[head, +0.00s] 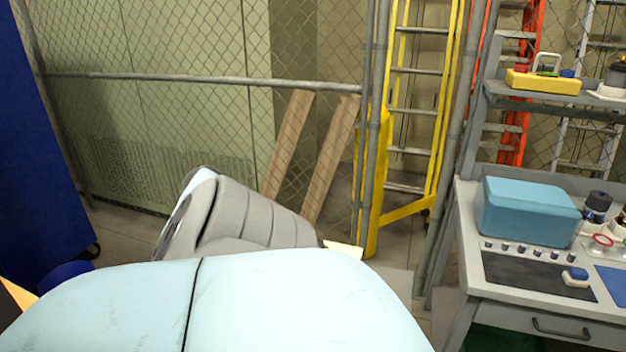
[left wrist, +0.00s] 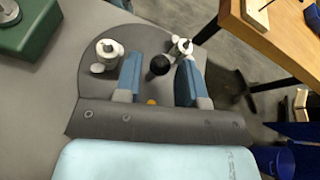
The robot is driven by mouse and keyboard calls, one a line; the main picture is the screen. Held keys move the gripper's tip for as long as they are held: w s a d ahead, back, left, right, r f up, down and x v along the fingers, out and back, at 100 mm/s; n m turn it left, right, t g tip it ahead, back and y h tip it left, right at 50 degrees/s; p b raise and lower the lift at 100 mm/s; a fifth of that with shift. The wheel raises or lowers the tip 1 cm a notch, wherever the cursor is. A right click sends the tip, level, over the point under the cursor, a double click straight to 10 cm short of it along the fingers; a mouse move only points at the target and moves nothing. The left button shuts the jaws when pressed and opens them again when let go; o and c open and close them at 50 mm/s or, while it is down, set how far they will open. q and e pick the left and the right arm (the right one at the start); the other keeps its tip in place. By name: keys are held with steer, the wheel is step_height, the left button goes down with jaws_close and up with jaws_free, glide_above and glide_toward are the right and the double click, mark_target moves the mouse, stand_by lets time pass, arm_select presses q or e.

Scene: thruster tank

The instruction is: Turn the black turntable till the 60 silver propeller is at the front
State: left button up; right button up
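In the left wrist view my left gripper (left wrist: 159,63) is open, its two blue fingers wide apart. Beyond them is a dark grey plate with a rounded edge (left wrist: 94,78); I cannot tell for sure that it is the turntable. A pale, silver-topped piece (left wrist: 108,48) stands on it left of the fingers, and another (left wrist: 181,46) shows by the right fingertip. A black ball or knob (left wrist: 159,65) appears between the fingers, touching neither. I cannot make out any number or the 60 silver propeller. My right gripper is not in view.
In the left wrist view a green box (left wrist: 27,24) is at upper left and a wooden table (left wrist: 271,38) at upper right. The head view shows a wire fence (head: 160,77), a yellow ladder (head: 420,90), and a grey workbench (head: 470,230) with a teal case (head: 528,212).

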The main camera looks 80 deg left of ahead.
arm_select(q)
steer(key=shift+o, duration=0.6)
steer(key=shift+a, duration=0.1)
steer(key=b+v, duration=0.3)
steer(key=v, duration=1)
steer(key=shift+a+r+b, duration=0.25)
steer(key=shift+a+b, duration=0.05)
steer(key=shift+b, duration=0.05)
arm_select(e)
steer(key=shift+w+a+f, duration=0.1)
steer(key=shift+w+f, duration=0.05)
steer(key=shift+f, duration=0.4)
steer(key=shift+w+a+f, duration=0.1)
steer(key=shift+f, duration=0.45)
arm_select(q)
steer(key=shift+d, duration=0.1)
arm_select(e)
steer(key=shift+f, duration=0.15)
